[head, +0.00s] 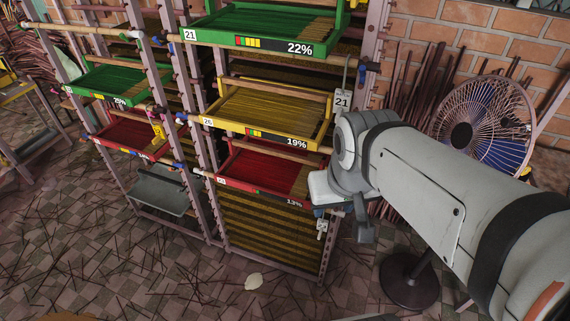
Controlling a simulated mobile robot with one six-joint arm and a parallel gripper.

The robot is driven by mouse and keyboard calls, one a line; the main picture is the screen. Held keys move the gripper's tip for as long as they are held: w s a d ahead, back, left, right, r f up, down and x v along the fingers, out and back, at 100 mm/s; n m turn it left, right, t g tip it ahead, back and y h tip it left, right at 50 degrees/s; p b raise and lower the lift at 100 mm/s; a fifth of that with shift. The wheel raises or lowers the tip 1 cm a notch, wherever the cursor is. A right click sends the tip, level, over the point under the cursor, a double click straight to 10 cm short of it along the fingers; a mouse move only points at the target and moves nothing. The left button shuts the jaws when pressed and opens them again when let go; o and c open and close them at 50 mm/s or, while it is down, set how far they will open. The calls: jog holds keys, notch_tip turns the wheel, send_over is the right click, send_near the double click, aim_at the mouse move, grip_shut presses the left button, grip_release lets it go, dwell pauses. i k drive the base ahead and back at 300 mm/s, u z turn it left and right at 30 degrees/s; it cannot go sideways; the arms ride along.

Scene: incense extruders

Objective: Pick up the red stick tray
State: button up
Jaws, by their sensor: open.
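A red stick tray (262,170) sits low in the right-hand rack column, with sticks at its right end and a label reading 13% on its front. A second red tray (128,135) sits in the left-hand column. My gripper (345,222) is at the end of my arm, just right of the nearer red tray's front right corner and apart from it as far as I can tell. A dark finger points down, and the gripper is open with nothing seen in it. The wrist partly hides the rack's right post.
A yellow tray (265,112) marked 19% sits directly above the right red tray, and a green tray (260,28) marked 22% above that. A grey tray (160,191) hangs lower left. A fan (483,125) stands at right. Sticks litter the tiled floor (110,270).

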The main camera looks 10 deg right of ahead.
aim_at(273, 170)
jog(key=z, duration=1.55)
jog(key=k, duration=1.35)
jog(key=u, duration=1.1)
jog(key=i, duration=1)
jog(key=u, duration=0.05)
